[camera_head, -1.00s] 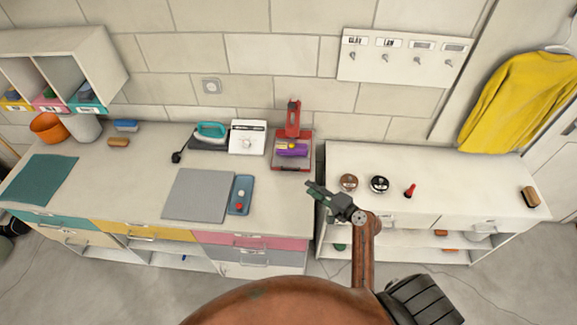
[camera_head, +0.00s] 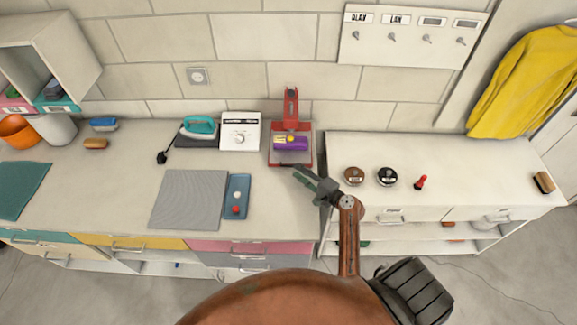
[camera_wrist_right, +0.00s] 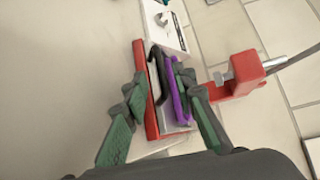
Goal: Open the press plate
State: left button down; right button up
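The red press (camera_head: 291,108) stands at the right end of the long counter, its upright behind a red-edged base. A purple piece (camera_head: 291,143) lies across the base. In the right wrist view, the purple piece (camera_wrist_right: 179,92) shows beside a black bar (camera_wrist_right: 157,72) and the red base edge (camera_wrist_right: 140,60). I cannot tell for sure which part is the press plate. My right gripper (camera_head: 304,176) is just in front of the press. In the wrist view my right gripper (camera_wrist_right: 164,88) is open, its green-padded fingers apart, with nothing clearly gripped. My left gripper is out of view.
A white dial box (camera_head: 240,132) and a teal iron (camera_head: 199,126) stand left of the press. A grey mat (camera_head: 190,200) and blue tray (camera_head: 237,196) lie in front. Round tins (camera_head: 354,176) and a red-and-black item (camera_head: 420,182) sit on the right cabinet.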

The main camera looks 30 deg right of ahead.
aim_at(290, 166)
jog(key=shift+x, duration=2.7)
jog(key=shift+c, duration=0.4)
grip_shut()
